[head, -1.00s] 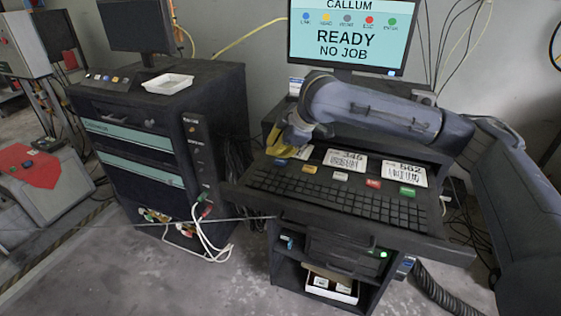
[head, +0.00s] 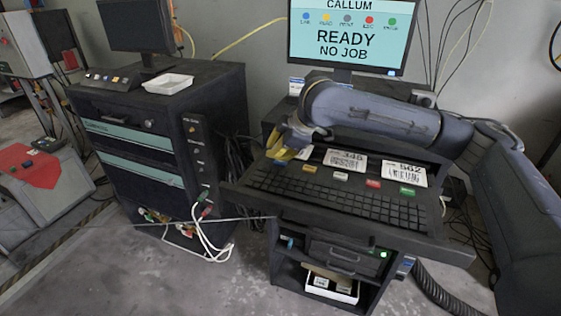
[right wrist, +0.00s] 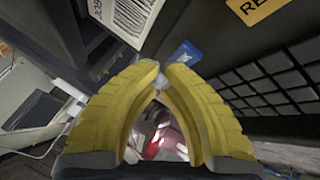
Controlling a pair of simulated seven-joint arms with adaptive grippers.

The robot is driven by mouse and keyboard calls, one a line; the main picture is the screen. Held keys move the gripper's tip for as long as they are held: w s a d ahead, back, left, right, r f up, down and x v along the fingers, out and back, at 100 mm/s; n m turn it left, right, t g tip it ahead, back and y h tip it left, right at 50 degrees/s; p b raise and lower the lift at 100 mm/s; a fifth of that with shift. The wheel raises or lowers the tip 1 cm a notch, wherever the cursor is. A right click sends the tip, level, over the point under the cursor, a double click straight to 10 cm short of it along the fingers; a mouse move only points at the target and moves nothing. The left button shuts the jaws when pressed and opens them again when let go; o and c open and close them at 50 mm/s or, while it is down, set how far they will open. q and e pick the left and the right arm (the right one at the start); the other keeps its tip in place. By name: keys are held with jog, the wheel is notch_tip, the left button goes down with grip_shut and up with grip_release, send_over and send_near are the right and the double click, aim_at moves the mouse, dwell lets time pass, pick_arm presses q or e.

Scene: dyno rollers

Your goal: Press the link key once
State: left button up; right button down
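The blue key (head: 281,163), first in the row of coloured keys and matching the blue link dot on the screen, sits at the left of the keyboard top. My right gripper (head: 281,154) is just above and behind it in the head view. In the right wrist view, the yellow fingers (right wrist: 163,72) are shut with tips together and nothing between them. The blue key (right wrist: 186,53) shows just beyond the tips, partly hidden by them; I cannot tell whether they touch. My left gripper is not in view.
A yellow key (head: 310,169), grey key (head: 341,176), red key (head: 373,184) and green key (head: 407,191) continue the row. Barcode cards (head: 404,173) stand behind. The monitor (head: 347,40) reads READY, NO JOB. A dark cabinet (head: 150,130) with a white tray (head: 168,83) stands left.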

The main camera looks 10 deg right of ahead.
aim_at(275, 159)
jog(key=shift+f, duration=0.4)
dwell(0.4)
jog(key=shift+r, duration=0.85)
jog(key=shift+r, duration=2.5)
